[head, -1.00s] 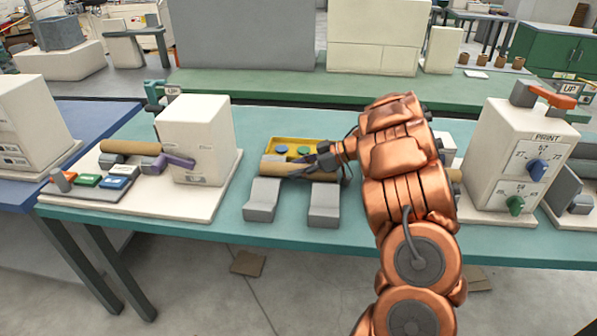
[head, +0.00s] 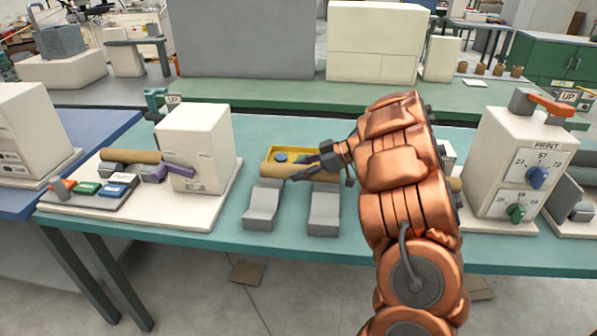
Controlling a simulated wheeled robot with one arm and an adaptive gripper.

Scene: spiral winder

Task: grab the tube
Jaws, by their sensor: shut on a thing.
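A tan cardboard tube (head: 269,170) lies sideways just above and behind two grey support blocks (head: 262,207) at the middle of the teal table. My gripper (head: 301,168) comes in from the right and is shut on the tube near its middle. The fingers hide part of the tube, and its right part runs behind my wrist. I cannot tell how large the gap between tube and blocks is. A second tan tube (head: 128,155) lies on the left machine.
A yellow tray (head: 269,154) with round coloured parts sits right behind the held tube. A white machine (head: 195,150) stands left, and a print unit with knobs (head: 519,160) stands right. The table strip (head: 385,262) in front is clear.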

